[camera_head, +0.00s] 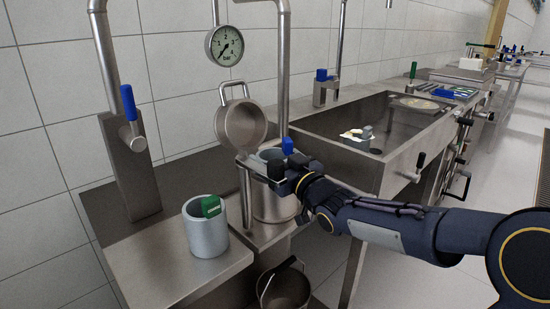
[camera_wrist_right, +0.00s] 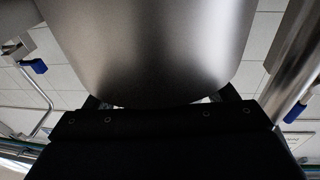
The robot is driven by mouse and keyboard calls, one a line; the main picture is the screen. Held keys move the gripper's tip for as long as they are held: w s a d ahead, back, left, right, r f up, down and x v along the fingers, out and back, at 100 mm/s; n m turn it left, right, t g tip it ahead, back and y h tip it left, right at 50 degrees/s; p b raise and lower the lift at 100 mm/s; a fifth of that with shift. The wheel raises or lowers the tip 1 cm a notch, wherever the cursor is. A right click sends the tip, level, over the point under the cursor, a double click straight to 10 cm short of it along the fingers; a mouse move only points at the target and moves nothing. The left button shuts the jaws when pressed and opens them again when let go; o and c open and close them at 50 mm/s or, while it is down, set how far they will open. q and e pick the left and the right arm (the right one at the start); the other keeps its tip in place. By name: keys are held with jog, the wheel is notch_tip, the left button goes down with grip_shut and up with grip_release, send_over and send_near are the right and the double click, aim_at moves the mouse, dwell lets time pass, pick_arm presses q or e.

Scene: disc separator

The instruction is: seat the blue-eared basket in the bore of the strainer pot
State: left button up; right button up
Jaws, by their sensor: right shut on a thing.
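The blue-eared basket is a grey cup with a blue ear (camera_head: 287,145). It is at the mouth of the strainer pot (camera_head: 273,207), partly hidden by my right gripper. I cannot tell how far it is in the bore. My right gripper (camera_head: 272,168) is shut on the basket at its near side, beside the ear. The pot's round lid (camera_head: 241,124) stands open behind and to the left. In the right wrist view, a smooth curved grey metal surface (camera_wrist_right: 150,40) fills the upper middle, close to the gripper. My left gripper is not in view.
A grey cup with a green ear (camera_head: 205,236) stands on the bench at left. A post with a blue lever (camera_head: 128,103) and a pressure gauge (camera_head: 224,45) are behind. A sink (camera_head: 400,150) lies right, a bucket (camera_head: 285,287) below. Vertical pipes rise close to the pot.

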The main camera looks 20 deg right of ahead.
jog(key=shift+f, duration=0.15)
jog(key=o, duration=1.2)
jog(key=shift+f, duration=0.1)
jog(key=r+p+v, duration=0.1)
jog(key=v, duration=0.6)
jog(key=shift+s+f, duration=0.4)
jog(key=shift+d, duration=0.1)
